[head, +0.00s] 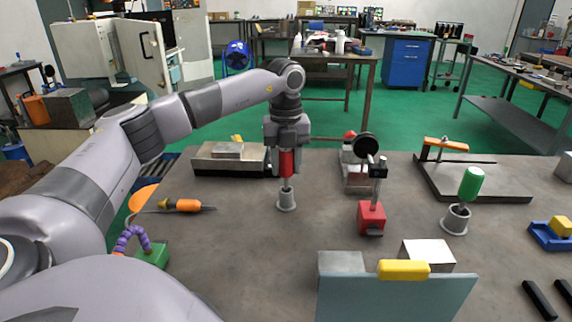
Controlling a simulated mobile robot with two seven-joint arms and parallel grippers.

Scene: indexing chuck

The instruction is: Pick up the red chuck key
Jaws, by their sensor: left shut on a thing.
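The red chuck key (286,165) has a red handle and stands upright, its lower end in a small grey metal holder (286,202) on the table. My left gripper (287,150) comes down from above and is shut on the top of the red handle. The fingers hide part of the handle. A second key with a green handle (471,183) leans in a similar grey holder (456,220) to the right. My right gripper is not in view.
Behind are a grey vise-like block (215,160) and a metal fixture (354,172). An orange-handled tool (188,205) lies left. A grey-green panel (398,297) stands in front. The table between the holder and panel is clear.

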